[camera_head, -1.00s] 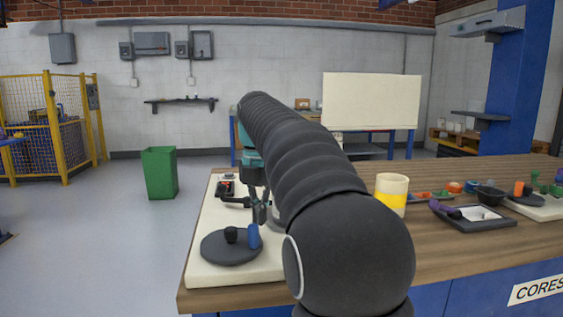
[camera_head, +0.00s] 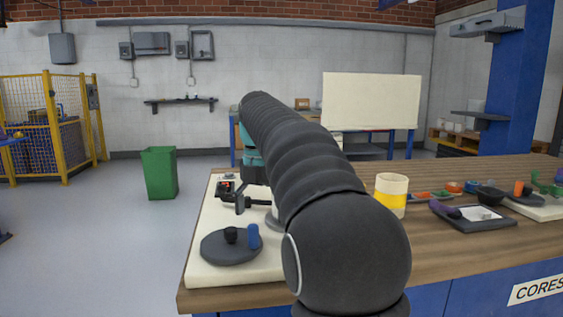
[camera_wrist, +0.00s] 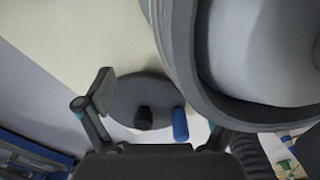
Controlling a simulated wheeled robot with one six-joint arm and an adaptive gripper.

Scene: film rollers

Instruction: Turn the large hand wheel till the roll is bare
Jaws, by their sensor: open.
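A flat dark grey hand wheel (camera_head: 229,248) lies on a cream base plate (camera_head: 205,268) at the table's left end. It carries an upright blue handle (camera_head: 253,237) and a black knob (camera_head: 231,235). My gripper (camera_head: 247,203) is behind the wheel and apart from the blue handle, partly hidden by my arm. In the wrist view, my open gripper (camera_wrist: 160,112) has the wheel (camera_wrist: 125,95) and its blue handle (camera_wrist: 180,124) showing between its fingers. A large grey round body (camera_wrist: 262,45) fills the upper right there; I cannot tell whether it is the roll.
A cream and yellow cylinder (camera_head: 391,195) stands right of my arm. A dark tray (camera_head: 474,218) and another small wheel (camera_head: 523,198) lie farther right on the wooden table (camera_head: 430,248).

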